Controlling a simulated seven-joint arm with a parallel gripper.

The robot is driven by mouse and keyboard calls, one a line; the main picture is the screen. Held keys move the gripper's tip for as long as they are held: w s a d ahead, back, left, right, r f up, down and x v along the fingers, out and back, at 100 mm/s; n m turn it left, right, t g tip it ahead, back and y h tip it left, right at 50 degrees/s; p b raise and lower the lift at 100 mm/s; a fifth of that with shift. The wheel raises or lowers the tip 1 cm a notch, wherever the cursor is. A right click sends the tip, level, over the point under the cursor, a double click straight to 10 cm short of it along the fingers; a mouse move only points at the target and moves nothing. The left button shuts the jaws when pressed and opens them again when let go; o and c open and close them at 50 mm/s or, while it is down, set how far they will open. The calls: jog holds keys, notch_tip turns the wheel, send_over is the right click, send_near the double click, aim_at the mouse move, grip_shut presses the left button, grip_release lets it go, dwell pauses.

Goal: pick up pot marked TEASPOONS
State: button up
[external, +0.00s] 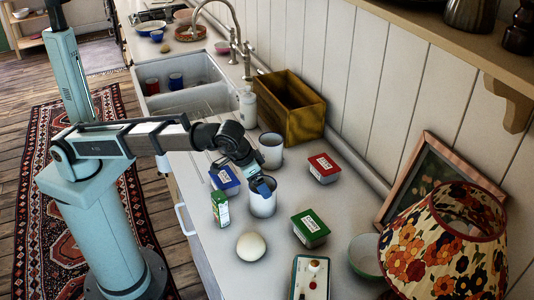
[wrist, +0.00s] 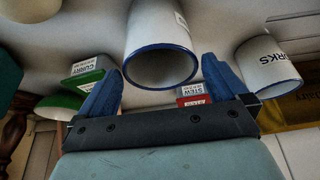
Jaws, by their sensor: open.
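A white pot with a blue rim (external: 263,204) stands on the counter under my gripper (external: 262,187). In the wrist view the same pot (wrist: 160,32) shows its open mouth between and beyond my two blue fingers (wrist: 162,78). Its lettering is turned to the edge and I cannot read it. My gripper is open and nothing shows held in it. A second white pot (external: 271,155) stands just behind the first. In the wrist view this pot (wrist: 268,62) is at the right, with lettering ending in "RKS".
A green tub marked CURRY (wrist: 86,70) and a red tub marked STEW (wrist: 194,95) flank the pot. A blue tub (external: 225,179), green box (external: 220,209) and white ball (external: 251,246) are close. A wooden crate (external: 296,122) stands behind. A lamp (external: 445,235) is at right.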

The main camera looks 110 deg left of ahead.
jog(key=shift+x, duration=2.6)
jog(key=shift+a, duration=0.1)
jog(key=shift+c, duration=0.5)
jog(key=c, duration=0.9)
jog(key=shift+r, duration=0.15)
